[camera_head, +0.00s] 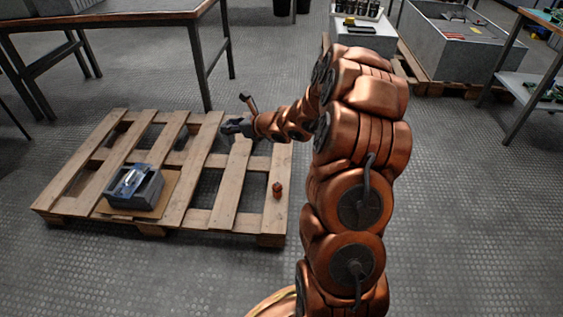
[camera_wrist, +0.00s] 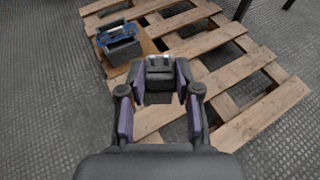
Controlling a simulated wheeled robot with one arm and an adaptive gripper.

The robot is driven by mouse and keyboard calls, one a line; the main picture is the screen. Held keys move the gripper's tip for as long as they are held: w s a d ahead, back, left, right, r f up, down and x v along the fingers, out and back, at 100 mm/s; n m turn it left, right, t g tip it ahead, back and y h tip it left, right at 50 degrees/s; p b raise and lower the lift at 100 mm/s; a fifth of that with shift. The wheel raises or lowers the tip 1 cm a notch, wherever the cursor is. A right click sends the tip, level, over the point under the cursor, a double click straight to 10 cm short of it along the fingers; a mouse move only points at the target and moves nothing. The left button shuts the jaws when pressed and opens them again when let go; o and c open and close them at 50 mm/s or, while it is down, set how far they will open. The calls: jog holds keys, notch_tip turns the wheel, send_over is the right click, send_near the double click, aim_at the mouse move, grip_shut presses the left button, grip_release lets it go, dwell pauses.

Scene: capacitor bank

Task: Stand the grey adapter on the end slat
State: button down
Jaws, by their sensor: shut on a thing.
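My gripper (camera_head: 236,127) is over the far right part of the wooden pallet, at the end of my copper arm. In the wrist view its fingertips (camera_wrist: 160,78) are closed on the grey adapter (camera_wrist: 160,70), a small blocky grey piece between the purple pads. In the head view I cannot separate the adapter from the fingers. The end slat (camera_head: 272,212) is the rightmost board of the pallet. A small copper-coloured piece (camera_head: 277,189) stands on it. The adapter appears raised above the boards; its exact height is unclear.
A blue-grey box (camera_head: 136,186) sits on a brown sheet on the pallet's left part; it also shows in the wrist view (camera_wrist: 120,45). The pallet has open gaps between slats. A table (camera_head: 110,20) stands behind it, and grey crates stand at upper right.

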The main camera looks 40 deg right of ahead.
jog(key=s+d+f+p, duration=0.1)
jog(key=s+d+f, duration=0.4)
jog(key=d+f, duration=0.25)
jog(key=s+d+f, duration=0.5)
jog(key=d+f, duration=0.1)
jog(key=f, duration=0.2)
jog(key=s+d+f+n+y+p, duration=0.1)
jog(key=s+d+f, duration=0.2)
jog(key=s+f, duration=1.2)
jog(key=shift+a+r+b+x, duration=0.25)
jog(key=shift+b+x, duration=0.8)
jog(key=shift+x, duration=1.4)
jog(key=shift+a+r+b+x, duration=0.3)
jog(key=shift+b+x, duration=0.8)
jog(key=shift+x, duration=1.4)
jog(key=shift+a+r+b+x, duration=0.1)
jog(key=shift+a+b+x, duration=0.25)
jog(key=shift+b+x, duration=1.4)
jog(key=shift+w+a+f+p, duration=0.35)
jog(key=shift+w+p, duration=0.1)
jog(key=shift+p, duration=0.25)
jog(key=c, duration=0.8)
grip_release()
